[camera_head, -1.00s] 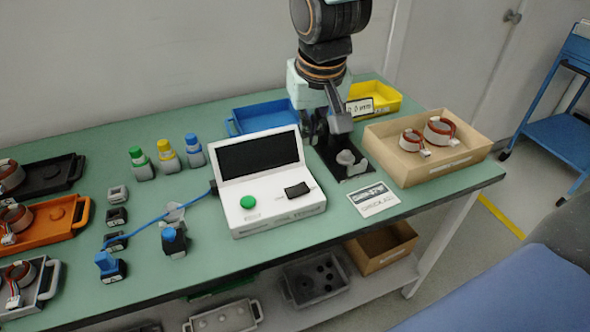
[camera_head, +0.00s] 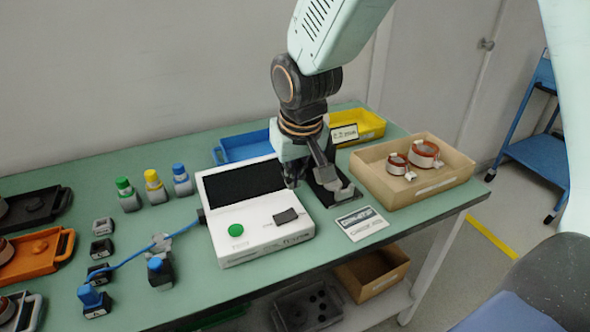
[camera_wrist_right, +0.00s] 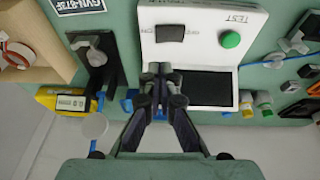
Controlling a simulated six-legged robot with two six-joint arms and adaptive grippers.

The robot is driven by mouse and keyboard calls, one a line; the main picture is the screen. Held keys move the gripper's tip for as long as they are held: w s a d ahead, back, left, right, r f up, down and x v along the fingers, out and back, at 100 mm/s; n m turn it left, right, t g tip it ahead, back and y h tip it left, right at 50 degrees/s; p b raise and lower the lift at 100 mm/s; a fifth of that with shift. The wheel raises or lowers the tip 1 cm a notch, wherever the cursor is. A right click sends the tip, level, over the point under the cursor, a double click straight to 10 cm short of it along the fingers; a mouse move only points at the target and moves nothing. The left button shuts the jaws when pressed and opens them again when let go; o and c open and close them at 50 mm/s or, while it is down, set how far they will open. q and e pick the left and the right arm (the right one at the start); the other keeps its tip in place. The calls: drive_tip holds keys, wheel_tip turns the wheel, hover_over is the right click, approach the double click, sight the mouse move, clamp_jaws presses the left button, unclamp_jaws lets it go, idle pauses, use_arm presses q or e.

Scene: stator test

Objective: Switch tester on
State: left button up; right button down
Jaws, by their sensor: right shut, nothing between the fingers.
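The tester is a white box (camera_head: 262,244) with a dark screen (camera_head: 246,187), a round green button (camera_head: 236,230) and a black rocker switch (camera_head: 286,217) on its sloped front. It also shows in the right wrist view, with the rocker switch (camera_wrist_right: 170,33), green button (camera_wrist_right: 230,39) and screen (camera_wrist_right: 208,89). My right gripper (camera_wrist_right: 161,70) is shut and empty, its fingertips over the tester near the screen's edge, short of the rocker switch. In the head view the right gripper (camera_head: 291,180) hangs at the tester's right rear corner. My left gripper is not in view.
A cardboard box (camera_head: 400,197) with red-wound stators stands to the right, with a black fixture (camera_head: 328,184) and a label card (camera_head: 362,223) beside the tester. A blue tray (camera_head: 244,148) and yellow tray (camera_head: 366,125) stand behind. Bottles and a blue cable are left.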

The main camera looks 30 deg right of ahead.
drive_tip(key=b, duration=0.2)
hover_over(293, 212)
drive_tip(key=f, duration=0.6)
drive_tip(key=shift+s+a+f, duration=0.25)
drive_tip(key=shift+s+d+f, duration=0.1)
drive_tip(key=shift+s+f, duration=0.05)
drive_tip(key=shift+f, duration=0.5)
drive_tip(key=shift+d+f, duration=0.1)
drive_tip(key=shift+f, duration=0.05)
drive_tip(key=shift+w+f, duration=0.15)
drive_tip(key=shift+w, duration=0.05)
drive_tip(key=shift+s, duration=0.2)
